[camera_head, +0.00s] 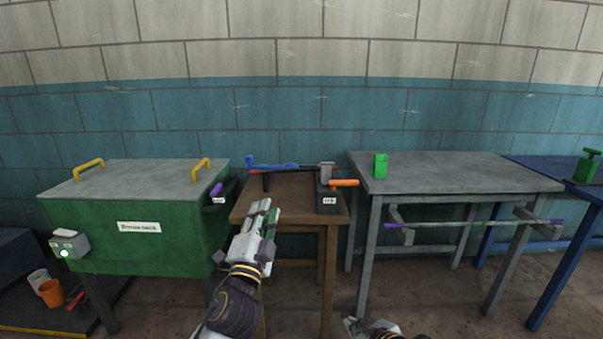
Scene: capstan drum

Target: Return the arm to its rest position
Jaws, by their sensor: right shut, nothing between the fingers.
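My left gripper (266,212) is raised in front of the small brown table (285,187), with its fingers pointing up and away. Its two fingers lie close together, and I cannot tell whether they are open or shut. No object shows in them. My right gripper (350,327) is low at the bottom edge, right of the brown table, partly cut off by the frame. It is shut and empty. On the brown table stands a black box (328,203) with a white label, a grey block and an orange handle (345,183). A blue and red bar (275,167) reaches left from it.
A green labelled tank (140,245) with yellow handles stands left. A grey table (460,175) with a green block (380,165) stands right, with a purple-ended bar (475,222) below its top. A blue table (560,175) is far right. Cups (52,292) lie low left.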

